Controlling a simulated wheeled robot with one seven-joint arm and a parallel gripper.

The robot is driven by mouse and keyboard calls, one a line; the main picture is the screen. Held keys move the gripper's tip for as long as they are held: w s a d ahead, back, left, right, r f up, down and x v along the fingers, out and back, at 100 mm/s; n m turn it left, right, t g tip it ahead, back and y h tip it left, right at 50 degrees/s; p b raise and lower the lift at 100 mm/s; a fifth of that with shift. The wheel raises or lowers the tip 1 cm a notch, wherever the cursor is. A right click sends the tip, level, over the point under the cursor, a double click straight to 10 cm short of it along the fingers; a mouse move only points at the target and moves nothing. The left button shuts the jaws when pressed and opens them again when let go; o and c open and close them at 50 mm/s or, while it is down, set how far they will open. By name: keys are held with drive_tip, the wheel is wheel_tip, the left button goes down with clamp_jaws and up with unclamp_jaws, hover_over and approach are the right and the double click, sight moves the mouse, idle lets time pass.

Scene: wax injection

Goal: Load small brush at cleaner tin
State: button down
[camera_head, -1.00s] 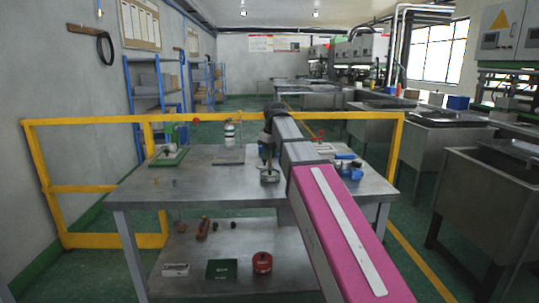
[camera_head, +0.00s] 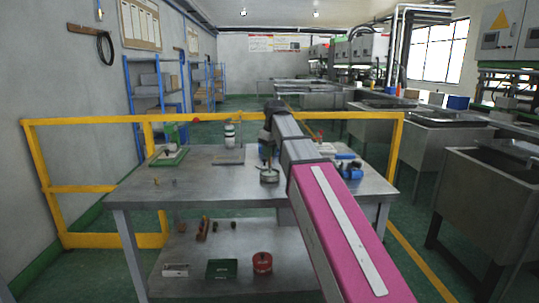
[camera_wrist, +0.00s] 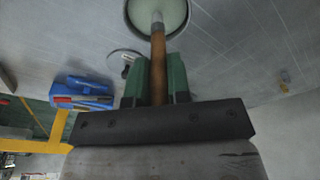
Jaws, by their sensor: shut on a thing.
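The small brush (camera_wrist: 158,55) shows in the wrist view as a brown wooden handle with a pale ferrule, held between the green fingers of my gripper (camera_wrist: 160,78). Its far end reaches over or into the round cleaner tin (camera_wrist: 135,15), which has pale green liquid or lining inside. Whether the bristles touch the liquid I cannot tell. In the head view, the tin (camera_head: 269,177) stands on the metal table (camera_head: 215,192), and my gripper is directly above it, mostly hidden by my arm.
A round metal lid (camera_wrist: 122,57) lies beside the tin. A blue tool holder (camera_wrist: 82,92) is to the left in the wrist view. A bottle (camera_head: 229,134) and a green-based device (camera_head: 168,157) stand on the table's left side. A yellow rail (camera_head: 90,121) runs behind.

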drive_tip(key=shift+r, duration=3.05)
